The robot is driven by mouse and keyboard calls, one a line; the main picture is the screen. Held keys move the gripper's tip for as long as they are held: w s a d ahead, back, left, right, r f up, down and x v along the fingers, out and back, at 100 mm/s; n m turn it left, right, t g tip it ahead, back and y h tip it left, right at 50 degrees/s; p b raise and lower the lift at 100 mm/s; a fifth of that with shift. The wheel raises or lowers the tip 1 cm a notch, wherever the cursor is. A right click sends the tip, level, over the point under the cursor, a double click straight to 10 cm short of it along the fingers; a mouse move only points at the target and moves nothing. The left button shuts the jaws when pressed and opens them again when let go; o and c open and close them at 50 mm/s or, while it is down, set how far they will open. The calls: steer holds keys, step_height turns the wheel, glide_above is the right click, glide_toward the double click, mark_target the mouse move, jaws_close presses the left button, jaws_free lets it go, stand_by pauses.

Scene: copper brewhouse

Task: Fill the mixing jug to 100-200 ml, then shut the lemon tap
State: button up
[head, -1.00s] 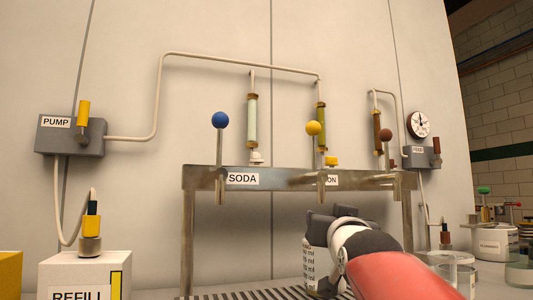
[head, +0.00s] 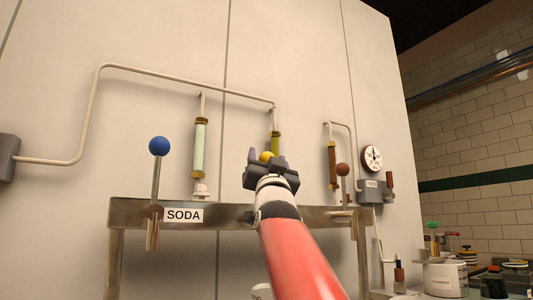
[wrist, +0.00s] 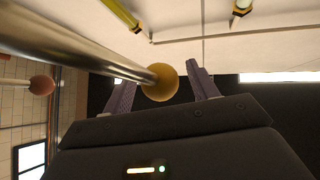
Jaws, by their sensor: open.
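The lemon tap's yellow ball knob (head: 266,157) shows just above my gripper (head: 268,162) in the head view. In the wrist view the knob (wrist: 160,82) on its metal lever sits between the two open fingers of my gripper (wrist: 163,85), with gaps at the sides. The lemon spout and label are hidden behind my arm. The mixing jug (head: 261,292) shows only as a pale, printed sliver at the bottom edge of the head view; its liquid level cannot be seen.
The soda tap's blue knob (head: 159,146) stands to the left on the metal rail (head: 132,213). A brown-knobbed tap (head: 342,170) stands close to the right. Glass tubes and pipework line the wall behind. A round gauge (head: 372,158) and a cluttered counter lie at right.

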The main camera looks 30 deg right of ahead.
steer(key=shift+w+r, duration=0.1)
jaws_close()
steer(key=shift+s+f+m+h+b, duration=0.25)
steer(key=shift+s+h+b, duration=0.15)
steer(key=shift+b, duration=0.25)
steer(key=shift+s+f+m+h+b, duration=0.1)
steer(key=shift+s+m+h+b, duration=0.25)
steer(key=shift+b, duration=0.25)
steer(key=shift+s+r, duration=0.2)
steer(key=shift+s, duration=0.3)
jaws_free()
steer(key=b+v, duration=0.4)
steer(key=v, duration=0.3)
steer(key=shift+f, duration=0.45)
